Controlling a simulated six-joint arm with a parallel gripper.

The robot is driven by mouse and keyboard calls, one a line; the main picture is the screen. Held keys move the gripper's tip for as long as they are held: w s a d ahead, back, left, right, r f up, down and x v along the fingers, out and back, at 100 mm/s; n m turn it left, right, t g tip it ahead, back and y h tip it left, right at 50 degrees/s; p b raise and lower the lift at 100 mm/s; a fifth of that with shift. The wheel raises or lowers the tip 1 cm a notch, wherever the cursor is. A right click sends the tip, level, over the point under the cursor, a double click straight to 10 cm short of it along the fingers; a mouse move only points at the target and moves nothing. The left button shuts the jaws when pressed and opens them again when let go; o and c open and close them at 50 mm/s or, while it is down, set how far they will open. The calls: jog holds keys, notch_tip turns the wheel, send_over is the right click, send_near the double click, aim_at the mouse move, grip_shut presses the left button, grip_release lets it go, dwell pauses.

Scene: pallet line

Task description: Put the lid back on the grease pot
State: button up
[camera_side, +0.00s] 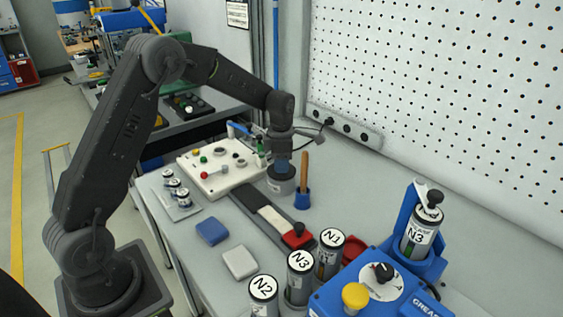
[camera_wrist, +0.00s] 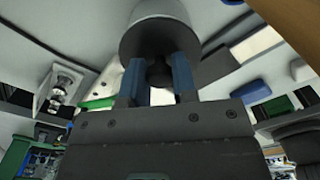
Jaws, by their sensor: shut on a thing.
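The grease pot (camera_side: 281,187) is a short grey cylinder standing on the bench below my gripper (camera_side: 281,160). Its dark lid (camera_side: 281,172) lies at the pot's mouth, level as far as I can see. In the wrist view, my gripper's two blue fingers (camera_wrist: 157,82) are shut on the lid's dark knob (camera_wrist: 158,73). The lid's dark disc (camera_wrist: 160,42) covers most of the pot, whose lighter side (camera_wrist: 158,10) shows beyond it. Whether the lid rests fully on the rim or hovers slightly above it, I cannot tell.
A blue cup (camera_side: 302,199) with a wooden handle (camera_side: 304,168) stands close right of the pot. A white control panel (camera_side: 222,168) is close left. Labelled canisters (camera_side: 300,281) and a blue machine (camera_side: 358,290) occupy the front.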

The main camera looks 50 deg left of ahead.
dwell(0.4)
jog(key=o, duration=1)
jog(key=shift+o, duration=0.3)
jog(key=o, duration=0.4)
jog(key=shift+r, duration=3.5)
jog(key=shift+c, duration=0.4)
grip_shut()
